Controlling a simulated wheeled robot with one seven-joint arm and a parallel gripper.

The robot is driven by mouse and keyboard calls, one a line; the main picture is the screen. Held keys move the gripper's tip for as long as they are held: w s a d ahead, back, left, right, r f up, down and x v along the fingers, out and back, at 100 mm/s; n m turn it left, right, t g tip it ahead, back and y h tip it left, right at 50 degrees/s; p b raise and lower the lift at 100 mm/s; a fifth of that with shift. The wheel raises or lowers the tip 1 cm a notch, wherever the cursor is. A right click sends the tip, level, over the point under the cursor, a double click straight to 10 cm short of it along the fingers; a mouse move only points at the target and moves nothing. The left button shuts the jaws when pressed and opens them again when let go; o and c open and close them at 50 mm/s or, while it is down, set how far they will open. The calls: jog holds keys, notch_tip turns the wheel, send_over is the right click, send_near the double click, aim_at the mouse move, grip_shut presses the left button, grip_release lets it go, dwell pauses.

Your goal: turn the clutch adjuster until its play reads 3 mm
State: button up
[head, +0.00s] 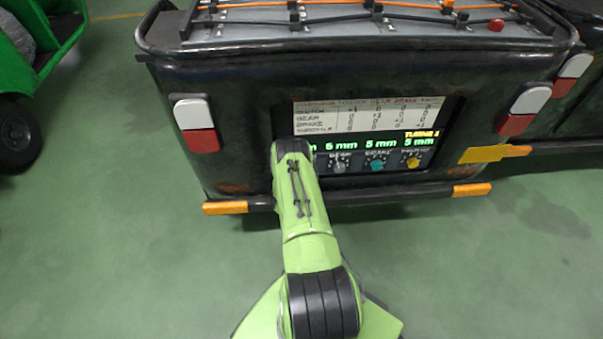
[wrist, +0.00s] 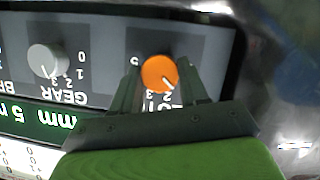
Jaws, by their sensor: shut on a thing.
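The orange adjuster knob (wrist: 160,73) is in the wrist view, on a grey panel strip seen upside down. The label beside it is partly covered, with only some letters showing. My gripper (wrist: 158,84) has a finger on each side of the knob and is shut on it. A white mark on the knob points to the lower right of the picture. In the head view my arm hides this knob, my fingers and nearly all of its reading, leaving only a green "m". The readout panel (head: 380,143) there shows 6 mm, 5 mm and 5 mm, with "TURNS 1" in yellow above.
A grey gear knob (wrist: 46,60) is beside the orange one; teal (head: 377,165) and yellow (head: 413,162) knobs are farther right. A printed table (head: 368,115) of numbers is above the readings. The black vehicle's bumper (head: 370,195) runs below. The green floor (head: 120,260) is open.

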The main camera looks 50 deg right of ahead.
jog(key=shift+n+g+h+p, duration=0.3)
jog(key=shift+n+h+p, duration=0.1)
jog(key=shift+n, duration=0.2)
jog(key=shift+f, duration=0.1)
jog(key=o, duration=1.1)
jog(key=shift+c, duration=0.2)
jog(key=shift+a, duration=0.15)
